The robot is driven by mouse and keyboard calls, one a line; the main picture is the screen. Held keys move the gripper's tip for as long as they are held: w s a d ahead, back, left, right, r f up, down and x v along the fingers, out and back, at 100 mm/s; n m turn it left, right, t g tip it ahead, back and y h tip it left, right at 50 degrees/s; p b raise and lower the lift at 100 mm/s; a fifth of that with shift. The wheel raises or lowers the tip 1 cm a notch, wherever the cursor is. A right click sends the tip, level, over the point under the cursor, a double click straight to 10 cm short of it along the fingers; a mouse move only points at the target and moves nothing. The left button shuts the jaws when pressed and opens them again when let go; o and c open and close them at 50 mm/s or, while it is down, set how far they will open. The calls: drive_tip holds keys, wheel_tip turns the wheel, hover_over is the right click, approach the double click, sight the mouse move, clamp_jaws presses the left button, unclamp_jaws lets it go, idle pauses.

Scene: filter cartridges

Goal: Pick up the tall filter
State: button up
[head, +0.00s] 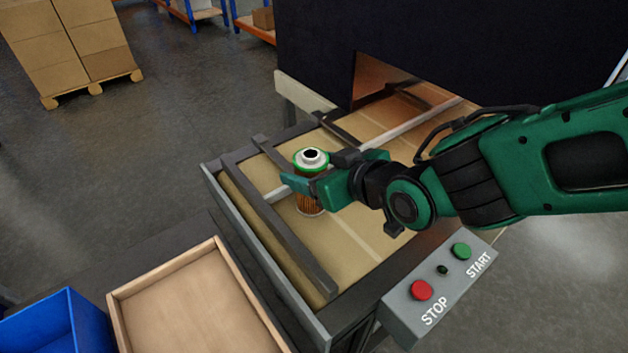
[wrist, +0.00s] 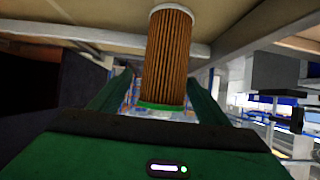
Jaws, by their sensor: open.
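The tall filter (head: 311,199) stands upright on the tan conveyor belt (head: 352,236), near the dark bar across its end. It has a brown pleated body, a green rim and a white top with a dark hole. My gripper (head: 318,178) is at the filter's upper part, with its jaws open and one finger on the near side of it. In the wrist view the filter (wrist: 168,58) stands between the two open fingers of my gripper (wrist: 160,98), with a gap showing beside it. Part of the filter is hidden behind a finger in the head view.
A dark bar (head: 290,225) crosses the belt's end, and a pale rail (head: 400,125) runs along the belt. A control box (head: 440,283) with red and green buttons stands at the front. A wooden tray (head: 195,305) and a blue bin (head: 62,325) are at lower left.

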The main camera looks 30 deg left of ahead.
drive_tip(key=shift+r+x, duration=0.2)
drive_tip(key=shift+x, duration=1.65)
drive_tip(key=shift+a, duration=0.15)
drive_tip(key=c, duration=1.2)
drive_tip(key=shift+r, duration=0.15)
